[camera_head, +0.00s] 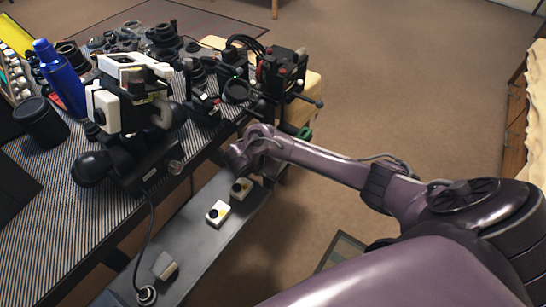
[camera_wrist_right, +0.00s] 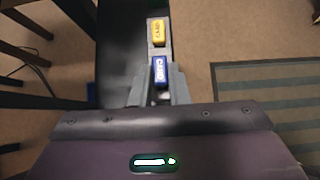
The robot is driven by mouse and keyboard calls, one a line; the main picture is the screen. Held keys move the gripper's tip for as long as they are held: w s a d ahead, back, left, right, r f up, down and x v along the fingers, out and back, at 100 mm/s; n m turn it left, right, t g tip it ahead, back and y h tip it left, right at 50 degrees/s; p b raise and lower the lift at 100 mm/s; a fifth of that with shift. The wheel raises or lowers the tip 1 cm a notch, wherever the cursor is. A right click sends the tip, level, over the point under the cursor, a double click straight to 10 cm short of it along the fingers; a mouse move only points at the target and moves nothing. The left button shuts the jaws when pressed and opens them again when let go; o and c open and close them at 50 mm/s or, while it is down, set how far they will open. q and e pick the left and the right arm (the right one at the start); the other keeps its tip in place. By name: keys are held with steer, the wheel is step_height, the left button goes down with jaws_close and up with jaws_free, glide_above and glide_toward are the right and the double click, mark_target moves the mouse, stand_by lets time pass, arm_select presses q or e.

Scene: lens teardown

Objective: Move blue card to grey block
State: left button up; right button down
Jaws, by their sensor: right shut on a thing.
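In the right wrist view, the blue card (camera_wrist_right: 160,72) stands out as a small blue piece with white lettering, between the fingertips of my right gripper (camera_wrist_right: 159,86). The gripper is shut on it. A yellow card (camera_wrist_right: 157,31) with lettering lies just beyond it, on or in a light grey piece (camera_wrist_right: 152,49) that may be the grey block. I cannot tell whether the blue card touches that piece. In the head view, my right gripper (camera_head: 242,160) is at the far end of the grey bench, and the cards are hidden there. My left gripper is not in view.
The narrow grey bench (camera_head: 205,238) carries small white button boxes (camera_head: 218,212). The striped table (camera_head: 62,222) beside it is crowded with a microscope-like device (camera_head: 125,105), lenses and a blue bottle (camera_head: 60,80). Open floor lies to the right.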

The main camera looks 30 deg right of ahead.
steer(key=shift+f, duration=0.25)
stand_by(0.5)
steer(key=shift+f+b, duration=0.35)
steer(key=shift+f, duration=0.1)
steer(key=shift+f+b, duration=0.3)
steer(key=shift+f, duration=0.1)
stand_by(0.6)
steer(key=c, duration=1.3)
jaws_free()
